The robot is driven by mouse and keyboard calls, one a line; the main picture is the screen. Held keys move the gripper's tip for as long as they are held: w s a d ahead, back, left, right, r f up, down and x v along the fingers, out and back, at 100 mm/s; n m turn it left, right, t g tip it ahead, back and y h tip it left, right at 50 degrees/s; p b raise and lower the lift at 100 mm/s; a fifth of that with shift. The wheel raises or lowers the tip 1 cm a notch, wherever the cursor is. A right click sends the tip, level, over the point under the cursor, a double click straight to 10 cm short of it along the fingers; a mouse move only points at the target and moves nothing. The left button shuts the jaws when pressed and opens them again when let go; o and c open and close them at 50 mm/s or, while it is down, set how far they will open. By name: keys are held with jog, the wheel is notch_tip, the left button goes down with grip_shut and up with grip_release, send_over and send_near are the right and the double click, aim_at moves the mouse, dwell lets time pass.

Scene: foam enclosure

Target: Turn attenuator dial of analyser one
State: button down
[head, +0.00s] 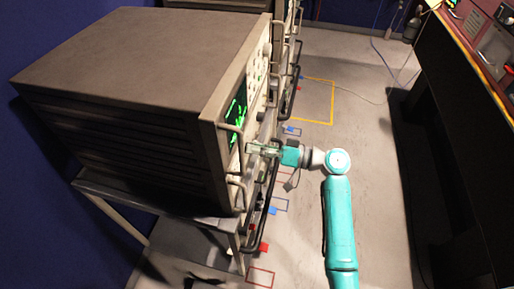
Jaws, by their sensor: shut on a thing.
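The analyser (130,60) is a large grey-brown box on a metal cart at the left. Its front panel faces right, with a lit green screen (236,112), several knobs and protruding handles. My gripper (252,149) is at the front panel, just below and to the right of the screen. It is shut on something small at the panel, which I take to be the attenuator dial. The dial itself is hidden by the fingers, and its setting cannot be read.
Panel handles (233,190) stick out close to my gripper. The cart (100,203) stands under the analyser. More rack equipment stands behind. A dark bench (455,130) is at the right. The grey floor (390,190) between is mostly clear, with coloured markings and a cable.

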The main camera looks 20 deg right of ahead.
jog(key=shift+m, duration=0.4)
jog(key=shift+f+m, duration=0.1)
jog(key=shift+m, duration=3.4)
jog(key=c, duration=0.8)
grip_release()
jog(key=shift+d, duration=0.1)
jog(key=shift+o, duration=0.2)
jog(key=v, duration=1.2)
